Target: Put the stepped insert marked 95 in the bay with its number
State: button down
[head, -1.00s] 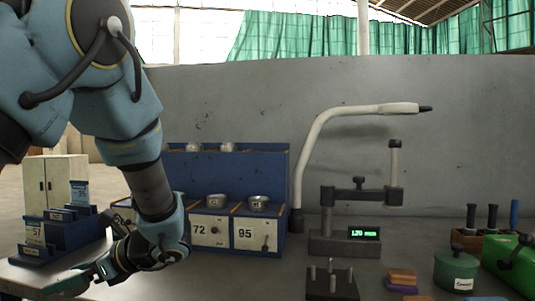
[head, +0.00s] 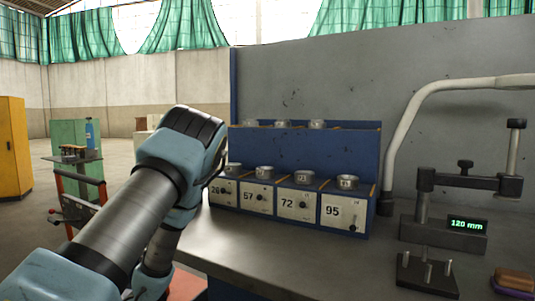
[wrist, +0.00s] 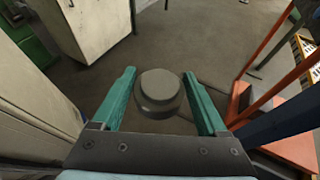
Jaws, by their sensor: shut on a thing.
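My gripper (wrist: 160,88) has its two teal fingers on either side of a round grey stepped piece (wrist: 158,90) in the wrist view and is shut on it. The piece shows a smaller raised disc on a wider one; no number is readable on it. In the head view my arm covers the left foreground, and the gripper and the piece cannot be made out. The bay marked 95 (head: 340,222) is at the right end of the blue rack's (head: 300,160) lower row, with a round metal piece (head: 347,181) on top, its small label unreadable.
Bays marked 26, 57 and 72 (head: 295,204) stand left of it. A gauge stand (head: 440,232) reading 120 mm and a curved pale pipe (head: 430,95) are to the right. The bench top (head: 260,245) in front of the rack is clear. An orange-framed cart (head: 78,190) stands left.

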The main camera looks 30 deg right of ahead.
jog(key=shift+s+a+f, duration=0.2)
jog(key=shift+f, duration=0.1)
